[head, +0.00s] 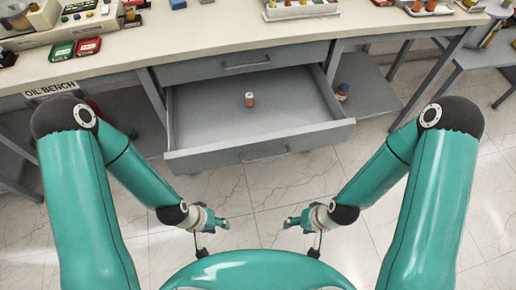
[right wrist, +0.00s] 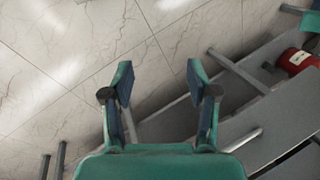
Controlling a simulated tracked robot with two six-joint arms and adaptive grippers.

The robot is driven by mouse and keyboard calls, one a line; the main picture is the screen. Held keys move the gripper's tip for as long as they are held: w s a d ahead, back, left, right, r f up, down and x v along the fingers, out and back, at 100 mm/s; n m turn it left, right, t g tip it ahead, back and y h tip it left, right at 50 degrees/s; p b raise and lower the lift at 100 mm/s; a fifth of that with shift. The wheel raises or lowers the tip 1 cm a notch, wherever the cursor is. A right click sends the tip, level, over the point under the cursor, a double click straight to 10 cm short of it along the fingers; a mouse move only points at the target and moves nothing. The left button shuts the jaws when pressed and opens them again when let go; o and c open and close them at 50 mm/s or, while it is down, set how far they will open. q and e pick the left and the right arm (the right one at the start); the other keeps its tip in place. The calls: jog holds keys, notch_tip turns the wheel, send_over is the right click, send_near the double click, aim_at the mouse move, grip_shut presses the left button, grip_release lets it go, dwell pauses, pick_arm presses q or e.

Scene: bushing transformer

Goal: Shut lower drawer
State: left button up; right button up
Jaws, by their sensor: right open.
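The lower drawer (head: 205,110) of the grey bench is pulled out in the head view, and a small orange-and-white container (head: 249,99) stands inside it. Its front panel with a handle faces me. My left gripper (head: 222,223) and my right gripper (head: 291,221) are both below the drawer front in the picture, apart from it and holding nothing visible. In the right wrist view my right gripper (right wrist: 160,85) is open and empty, with floor tiles and part of the grey bench beyond it. The left jaw gap is too small to judge.
The upper drawer (head: 215,65) is closed. The bench top (head: 220,32) carries red and green boxes and trays of small items. A red object (right wrist: 298,60) shows in the right wrist view. Tiled floor lies before the drawer.

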jog(key=shift+c, duration=1.3)
jog(key=shift+w+d+f+m+h, duration=0.1)
jog(key=shift+w+d+m+h, duration=0.25)
jog(key=shift+m, duration=0.65)
jog(key=c, duration=0.5)
jog(key=w+d+m, duration=0.1)
jog(key=w+d+m+t+h, duration=0.1)
jog(key=m, duration=0.1)
jog(key=shift+d+b, duration=0.3)
jog(key=shift+b, duration=0.05)
grip_shut()
jog(key=w+d+m+t+h+b, duration=0.2)
jog(key=w+m+b, duration=0.1)
jog(key=w+b, duration=0.2)
jog(key=m+t+y+b, duration=0.3)
jog(key=m+t+b, duration=0.55)
jog(key=b, duration=2.35)
send_near(278, 144)
jog(key=w+f+n+t+p, duration=0.1)
jog(key=w+p, duration=0.1)
jog(key=p, duration=0.2)
jog(key=w+a+f+n+t+p, duration=0.1)
jog(key=w+f+n+p, duration=0.1)
jog(key=p, duration=0.2)
jog(key=shift+w+a+f, duration=0.15)
jog(key=shift+w+f, duration=0.1)
jog(key=shift+f, duration=0.05)
jog(key=shift+w+a, duration=0.15)
jog(key=shift+w, duration=0.45)
